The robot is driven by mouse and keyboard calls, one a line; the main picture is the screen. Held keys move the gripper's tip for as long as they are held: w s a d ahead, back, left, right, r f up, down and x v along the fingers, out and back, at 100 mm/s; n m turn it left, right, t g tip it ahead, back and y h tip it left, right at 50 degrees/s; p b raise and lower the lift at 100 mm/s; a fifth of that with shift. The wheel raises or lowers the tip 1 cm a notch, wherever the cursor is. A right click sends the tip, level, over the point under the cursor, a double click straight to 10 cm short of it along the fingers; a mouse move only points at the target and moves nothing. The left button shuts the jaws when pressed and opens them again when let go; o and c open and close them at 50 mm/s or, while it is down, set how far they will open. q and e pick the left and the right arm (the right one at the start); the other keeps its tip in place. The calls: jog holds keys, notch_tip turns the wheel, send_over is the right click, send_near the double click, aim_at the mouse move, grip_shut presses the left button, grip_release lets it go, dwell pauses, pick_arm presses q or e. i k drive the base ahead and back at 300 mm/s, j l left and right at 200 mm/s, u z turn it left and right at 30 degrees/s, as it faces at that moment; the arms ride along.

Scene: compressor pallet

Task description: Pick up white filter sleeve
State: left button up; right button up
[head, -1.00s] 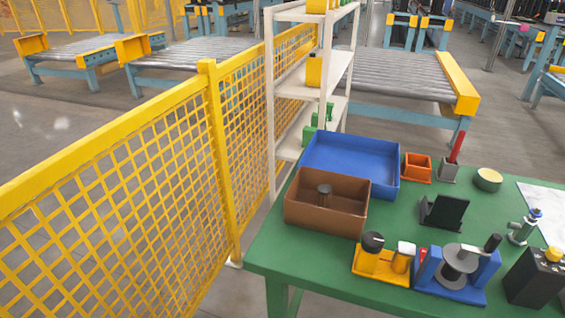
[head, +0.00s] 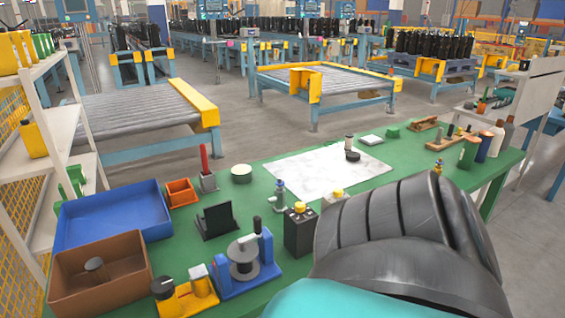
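A short cylinder with a white top (head: 198,272) stands in the yellow holder (head: 184,304) at the near left of the green table. It may be the white filter sleeve, but I cannot be sure. A black-capped cylinder (head: 163,286) stands beside it in the same holder. A small pale upright part (head: 349,142) stands on the white sheet farther back. No fingertips of either gripper show. A large black ribbed arm part of mine, with teal below it, fills the lower right and hides the table there.
A brown box (head: 100,292) and a blue tray (head: 112,212) stand at the table's left. A blue fixture (head: 246,280), black boxes (head: 300,238) and a black stand (head: 216,222) lie near the middle. Bottles (head: 487,143) crowd the right end. A white shelf (head: 75,125) rises at left.

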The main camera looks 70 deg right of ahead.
aim_at(348, 137)
jog(key=z, duration=2.65)
jog(key=l+u, duration=0.1)
jog(key=u, duration=0.95)
jog(key=l+u, duration=0.8)
jog(key=u, duration=0.15)
jog(key=k+l+u, duration=0.1)
jog(key=l+u, duration=0.15)
jog(key=l, duration=0.15)
jog(key=k+l+u, duration=0.15)
jog(key=l+u, duration=0.15)
jog(key=l, duration=0.15)
jog(key=k+l, duration=0.2)
jog(key=l, duration=0.2)
jog(key=k+l+u, duration=0.1)
jog(key=l, duration=0.35)
jog(key=k+l, duration=0.35)
jog(key=k+l+u, duration=0.1)
jog(key=l, duration=0.35)
jog(key=k, duration=0.1)
